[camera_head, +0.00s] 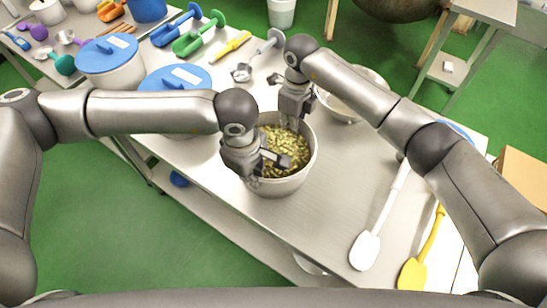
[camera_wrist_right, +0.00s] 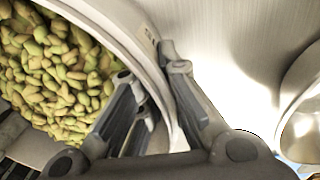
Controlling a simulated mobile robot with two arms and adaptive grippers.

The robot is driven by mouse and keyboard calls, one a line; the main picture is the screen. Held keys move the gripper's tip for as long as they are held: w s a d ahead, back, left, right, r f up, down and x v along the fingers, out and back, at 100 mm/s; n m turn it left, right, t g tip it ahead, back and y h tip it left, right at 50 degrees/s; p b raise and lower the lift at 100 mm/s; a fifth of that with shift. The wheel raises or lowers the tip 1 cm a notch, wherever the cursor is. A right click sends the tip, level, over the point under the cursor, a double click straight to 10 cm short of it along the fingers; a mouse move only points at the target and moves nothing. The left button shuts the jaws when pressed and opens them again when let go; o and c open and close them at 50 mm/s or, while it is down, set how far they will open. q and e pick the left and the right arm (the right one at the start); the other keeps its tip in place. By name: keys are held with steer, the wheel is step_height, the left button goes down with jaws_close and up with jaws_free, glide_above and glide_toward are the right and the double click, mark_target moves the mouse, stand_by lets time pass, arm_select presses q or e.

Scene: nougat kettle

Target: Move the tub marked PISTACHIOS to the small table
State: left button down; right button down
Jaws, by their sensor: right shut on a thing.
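A light grey tub (camera_head: 286,186) full of greenish pistachios stands on the long metal table (camera_head: 335,215); no readable PISTACHIOS marking shows. My right gripper (camera_head: 291,119) is shut on the tub's far rim. In the right wrist view its fingers (camera_wrist_right: 158,92) straddle the tub wall (camera_wrist_right: 118,18), one on the nut side and one outside. My left gripper (camera_head: 266,168) is at the tub's near left rim, with a finger over the nuts; its closure is unclear. A small table (camera_head: 482,12) with a lower shelf stands at the upper right.
Blue-lidded tubs (camera_head: 112,72) stand left of the tub. A metal pan (camera_head: 352,100) is close behind it on the right. White (camera_head: 366,250) and yellow (camera_head: 412,274) spatulas lie at the right end. Green floor (camera_head: 400,66) separates the tables. A cardboard box (camera_head: 522,175) is at right.

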arm_select(q)
steer(key=shift+r, duration=0.2)
arm_select(e)
steer(key=shift+w+r, duration=0.2)
stand_by(0.3)
